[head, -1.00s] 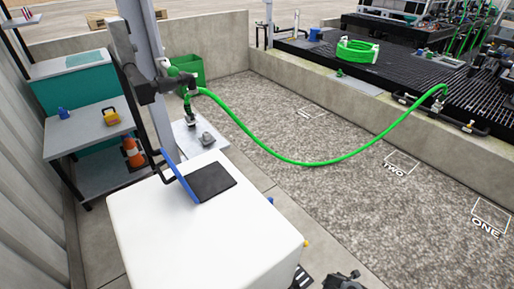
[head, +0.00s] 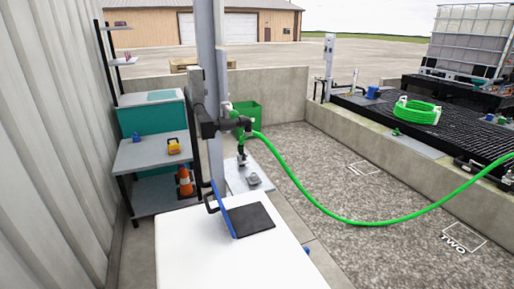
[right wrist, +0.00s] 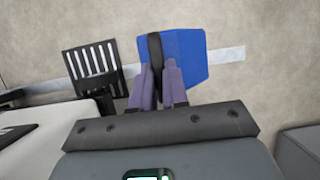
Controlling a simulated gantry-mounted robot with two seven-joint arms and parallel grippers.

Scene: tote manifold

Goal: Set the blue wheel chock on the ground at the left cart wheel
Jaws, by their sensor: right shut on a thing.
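In the right wrist view my right gripper (right wrist: 160,80) is shut on the black strap or handle (right wrist: 156,55) of the blue wheel chock (right wrist: 186,58). The chock is a blue block at the fingertips, over grey concrete; I cannot tell whether it touches the ground. In the head view the white body (head: 225,255), apparently the cart, fills the lower middle, with a blue-edged black panel (head: 250,219) on top. No cart wheel shows clearly. My left gripper is in neither current view.
In the right wrist view a dark slotted plate (right wrist: 93,60) lies left of the chock, along a pale floor stripe (right wrist: 227,55). In the head view a green hose (head: 330,213) crosses the gravel.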

